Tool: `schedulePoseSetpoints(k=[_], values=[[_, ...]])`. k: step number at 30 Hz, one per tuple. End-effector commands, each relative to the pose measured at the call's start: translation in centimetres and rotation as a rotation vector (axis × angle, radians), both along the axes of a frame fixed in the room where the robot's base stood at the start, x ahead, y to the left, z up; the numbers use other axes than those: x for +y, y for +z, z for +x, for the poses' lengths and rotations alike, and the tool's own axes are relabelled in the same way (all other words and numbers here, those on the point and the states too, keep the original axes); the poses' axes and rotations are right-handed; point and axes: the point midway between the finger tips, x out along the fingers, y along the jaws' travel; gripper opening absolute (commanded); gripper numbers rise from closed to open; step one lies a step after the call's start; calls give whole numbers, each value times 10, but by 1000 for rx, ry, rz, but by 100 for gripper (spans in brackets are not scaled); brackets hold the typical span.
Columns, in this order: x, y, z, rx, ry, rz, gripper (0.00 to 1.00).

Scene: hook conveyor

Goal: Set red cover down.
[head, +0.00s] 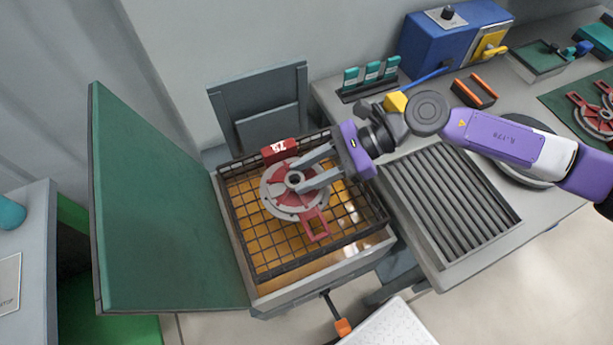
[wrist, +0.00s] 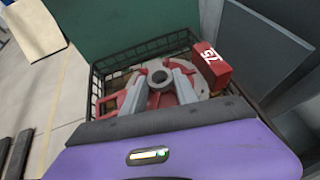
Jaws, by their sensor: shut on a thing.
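The red cover (head: 279,192) is a round red and grey disc with a central hub and a red loop handle. My gripper (head: 296,178) is shut on its hub, with one grey finger on each side. The cover is inside or just above the black wire basket (head: 262,270); I cannot tell whether it touches the mesh. In the wrist view the cover (wrist: 155,98) lies between the two fingers (wrist: 160,88), its hub ring facing up. The fingers hide part of its right side in the head view.
A red block with white markings (head: 280,151) is at the basket's back rim. A green lid (head: 150,205) stands open at left. A ribbed grey tray (head: 450,200) lies on the right table. A similar red and grey part (head: 597,115) lies at far right.

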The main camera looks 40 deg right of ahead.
Motion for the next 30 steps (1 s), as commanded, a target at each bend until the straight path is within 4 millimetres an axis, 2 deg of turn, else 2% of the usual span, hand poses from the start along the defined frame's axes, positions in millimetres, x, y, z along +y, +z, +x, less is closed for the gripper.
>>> schedulePoseSetpoints(k=[6,19,20,22,23,30], values=[[0,-22,1,-2,-2,2,0],[0,-27,1,-2,-2,2,0],[0,-28,0,1,0,0,39],[0,-28,0,1,0,0,53],[0,-28,0,1,0,0,57],[0,-28,0,1,0,0,57]])
